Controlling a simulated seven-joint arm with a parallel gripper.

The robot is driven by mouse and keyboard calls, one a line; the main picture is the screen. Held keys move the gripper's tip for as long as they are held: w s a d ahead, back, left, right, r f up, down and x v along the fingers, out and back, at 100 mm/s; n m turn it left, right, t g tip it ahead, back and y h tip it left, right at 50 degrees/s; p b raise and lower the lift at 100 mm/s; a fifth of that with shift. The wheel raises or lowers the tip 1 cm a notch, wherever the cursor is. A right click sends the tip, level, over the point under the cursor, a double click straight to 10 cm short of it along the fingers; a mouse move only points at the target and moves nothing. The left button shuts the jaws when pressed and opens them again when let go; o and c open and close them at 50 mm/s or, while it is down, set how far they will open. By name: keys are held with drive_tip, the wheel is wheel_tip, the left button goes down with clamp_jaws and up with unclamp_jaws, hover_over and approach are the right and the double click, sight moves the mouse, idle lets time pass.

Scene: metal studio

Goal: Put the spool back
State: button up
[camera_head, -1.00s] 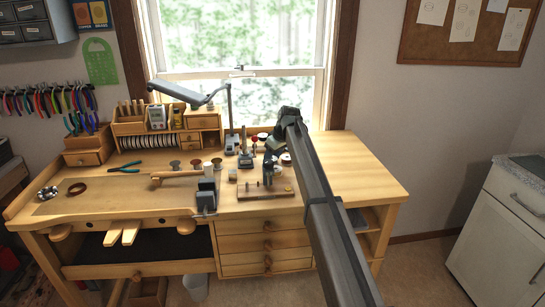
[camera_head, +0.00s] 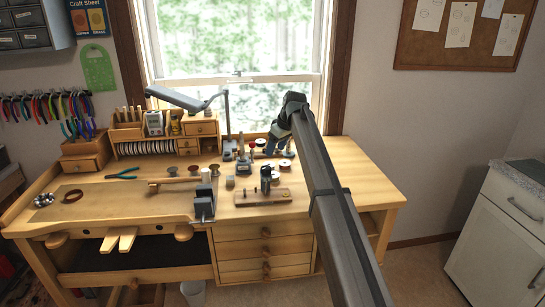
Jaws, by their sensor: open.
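Several small spools stand on the wooden bench. A grey one (camera_head: 172,171), a brown one (camera_head: 193,169) and another (camera_head: 214,169) stand in a loose row left of centre. A red-topped one (camera_head: 261,142) and a pale-topped one (camera_head: 284,163) stand near my gripper (camera_head: 270,150). Which of these is the task's spool I cannot tell. My gripper points down over the back of the bench, right of centre. It is open; its fingertips are small and dark, and I cannot tell whether anything is between them.
A wooden board with pegs (camera_head: 273,198) and a dark block tool (camera_head: 204,205) stand in front. A desk lamp (camera_head: 182,98) and a wooden organiser (camera_head: 205,128) stand behind left. The bench's right part (camera_head: 350,178) is clear.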

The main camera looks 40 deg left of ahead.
drive_tip(key=shift+v, duration=1.95)
